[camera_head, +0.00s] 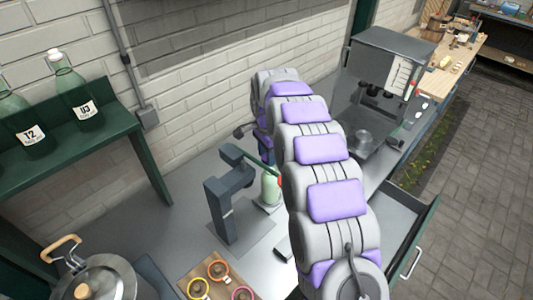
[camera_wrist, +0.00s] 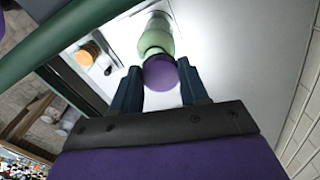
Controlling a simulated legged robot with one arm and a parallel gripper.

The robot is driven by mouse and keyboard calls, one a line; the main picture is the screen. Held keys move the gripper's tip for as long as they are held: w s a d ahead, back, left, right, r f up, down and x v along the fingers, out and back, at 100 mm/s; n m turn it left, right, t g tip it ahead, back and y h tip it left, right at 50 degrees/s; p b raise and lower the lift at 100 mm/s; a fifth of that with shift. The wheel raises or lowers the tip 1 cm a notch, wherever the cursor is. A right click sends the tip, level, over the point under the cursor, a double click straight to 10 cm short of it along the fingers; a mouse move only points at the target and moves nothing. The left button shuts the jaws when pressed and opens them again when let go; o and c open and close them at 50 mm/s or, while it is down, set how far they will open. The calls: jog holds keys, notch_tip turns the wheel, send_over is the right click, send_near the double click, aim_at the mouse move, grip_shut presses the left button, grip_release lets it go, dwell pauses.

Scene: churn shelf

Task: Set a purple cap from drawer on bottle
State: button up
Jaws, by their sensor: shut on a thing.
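My gripper (camera_wrist: 160,88) is shut on a purple cap (camera_wrist: 159,72), held between its two dark fingers. The pale green bottle (camera_wrist: 157,38) lies directly beyond the cap in the wrist view. The cap overlaps the bottle's near end there; I cannot tell whether they touch. In the head view the bottle (camera_head: 270,188) stands on the grey counter, beside a dark press stand (camera_head: 229,195). My arm hides the gripper and cap in that view. The drawer (camera_head: 427,222) is pulled open at the right.
The stand's green lever (camera_head: 247,156) reaches close to the bottle. A board with coloured rings (camera_head: 218,269) and a metal pot (camera_head: 105,280) are at lower left. Numbered bottles (camera_head: 83,99) stand on a green shelf. A grey machine (camera_head: 385,75) stands behind my arm.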

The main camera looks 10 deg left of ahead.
jog(key=shift+d+r, duration=0.2)
jog(key=shift+d, duration=0.5)
jog(key=shift+d+r, duration=0.2)
jog(key=shift+d, duration=0.5)
jog(key=shift+a+f, duration=0.15)
jog(key=shift+a, duration=0.55)
jog(key=shift+d+f, duration=0.5)
jog(key=shift+a+f, duration=0.2)
jog(key=shift+a, duration=0.45)
jog(key=shift+d+f, duration=0.25)
jog(key=shift+f, duration=0.1)
jog(key=shift+a, duration=0.1)
jog(key=shift+a+p, duration=0.3)
jog(key=shift+a, duration=0.1)
jog(key=shift+s+d, duration=0.1)
jog(key=shift+d, duration=0.05)
